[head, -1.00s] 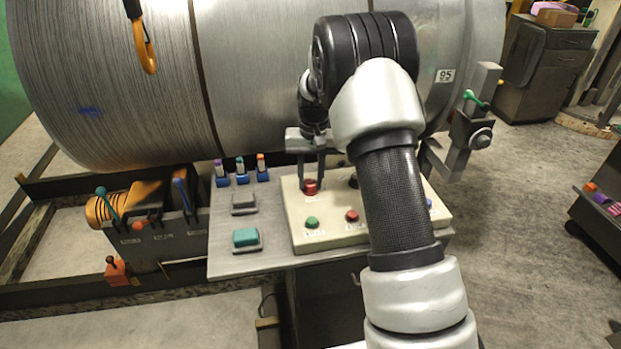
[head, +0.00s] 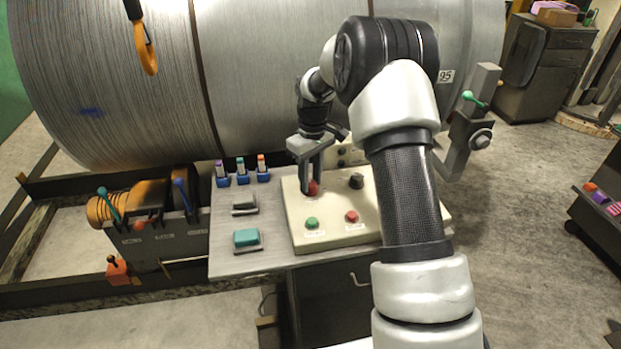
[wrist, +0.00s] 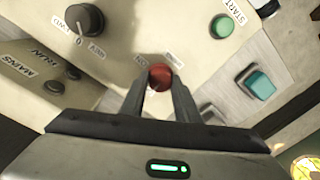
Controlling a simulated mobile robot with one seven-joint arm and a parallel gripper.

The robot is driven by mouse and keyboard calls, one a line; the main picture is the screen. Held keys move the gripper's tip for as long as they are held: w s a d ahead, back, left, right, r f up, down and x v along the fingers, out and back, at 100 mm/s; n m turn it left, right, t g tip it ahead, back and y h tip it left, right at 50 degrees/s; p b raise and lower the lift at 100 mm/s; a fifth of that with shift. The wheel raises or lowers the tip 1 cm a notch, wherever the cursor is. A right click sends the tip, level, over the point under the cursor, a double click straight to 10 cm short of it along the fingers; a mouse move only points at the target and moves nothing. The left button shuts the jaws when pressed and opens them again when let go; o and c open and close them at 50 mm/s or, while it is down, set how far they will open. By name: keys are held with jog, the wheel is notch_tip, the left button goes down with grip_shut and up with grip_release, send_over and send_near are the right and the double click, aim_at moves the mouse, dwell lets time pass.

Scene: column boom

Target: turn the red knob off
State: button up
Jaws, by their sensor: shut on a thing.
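The red knob (head: 313,187) sits on the upper left of the cream control box. My gripper (head: 312,182) reaches down to it from above, with the fingers on either side of it. In the wrist view the red knob (wrist: 160,77) lies between the two fingertips (wrist: 160,84), which are shut on it. The fingers partly cover the knob, and its label is only partly readable, so I cannot tell its setting.
The box (head: 340,225) also bears a green button (head: 312,222), a red button (head: 351,216) and a black knob (head: 356,181). A teal button (head: 246,238) and several small coloured switches stand to the left. A large metal drum (head: 270,80) rises close behind.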

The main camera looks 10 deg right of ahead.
aim_at(312, 181)
dwell(0.4)
jog(key=o, duration=1)
jog(key=shift+o, duration=0.2)
notch_tip(312, 181, up, 18)
jog(key=p, duration=0.1)
jog(key=shift+w+d+f, duration=0.15)
jog(key=shift+d+f, duration=0.1)
jog(key=shift+r, duration=0.1)
